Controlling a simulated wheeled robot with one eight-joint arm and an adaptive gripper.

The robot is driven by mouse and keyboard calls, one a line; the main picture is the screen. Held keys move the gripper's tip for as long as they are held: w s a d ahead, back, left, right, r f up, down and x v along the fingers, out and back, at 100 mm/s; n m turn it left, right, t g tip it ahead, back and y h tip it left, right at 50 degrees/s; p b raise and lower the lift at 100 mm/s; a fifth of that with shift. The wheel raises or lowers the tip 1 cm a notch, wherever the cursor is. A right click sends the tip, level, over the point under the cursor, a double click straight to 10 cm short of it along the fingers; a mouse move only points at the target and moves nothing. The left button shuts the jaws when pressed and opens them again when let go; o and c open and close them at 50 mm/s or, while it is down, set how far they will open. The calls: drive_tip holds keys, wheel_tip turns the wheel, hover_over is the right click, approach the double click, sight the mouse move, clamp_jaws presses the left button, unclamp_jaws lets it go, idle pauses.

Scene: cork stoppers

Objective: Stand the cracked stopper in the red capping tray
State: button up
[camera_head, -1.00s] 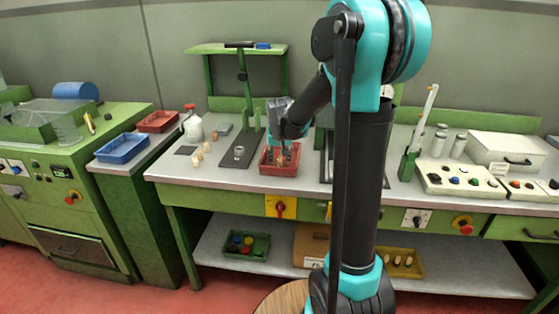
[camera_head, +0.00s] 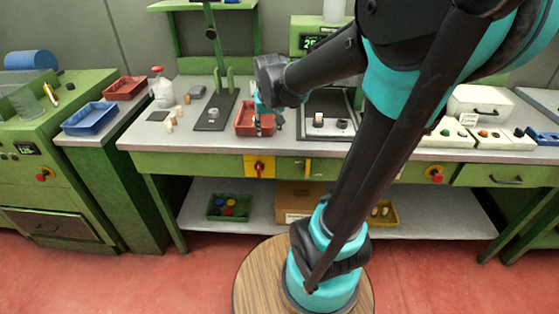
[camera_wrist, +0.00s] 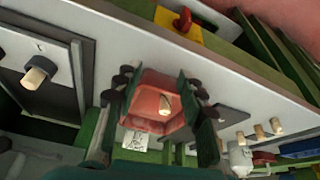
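The red capping tray (camera_head: 243,119) sits on the bench, and it fills the middle of the wrist view (camera_wrist: 151,88). One pale cork stopper (camera_wrist: 165,103) is inside the tray, with what looks like a dark line on its face. I cannot tell for sure whether it stands or leans. My gripper (camera_wrist: 160,88) is open, its fingers apart on either side of the tray in the wrist view, with nothing held between them. In the head view my gripper (camera_head: 266,112) is over the tray's right side and partly hides it.
Several loose corks (camera_head: 172,122) stand left of the black stand plate (camera_head: 213,118), near a white bottle (camera_head: 162,90). Another stopper (camera_head: 318,119) is on a dark plate right of the tray. A blue tray (camera_head: 90,118) and another red tray (camera_head: 125,88) lie farther left.

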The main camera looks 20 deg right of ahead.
drive_tip(key=s+d+f, duration=0.1)
drive_tip(key=s+f, duration=0.4)
drive_tip(key=s, duration=0.3)
drive_tip(key=s+d+f+n, duration=0.1)
drive_tip(key=s+f, duration=0.5)
drive_tip(key=s, duration=0.2)
drive_tip(key=shift+s+f, duration=0.2)
drive_tip(key=shift+f, duration=0.1)
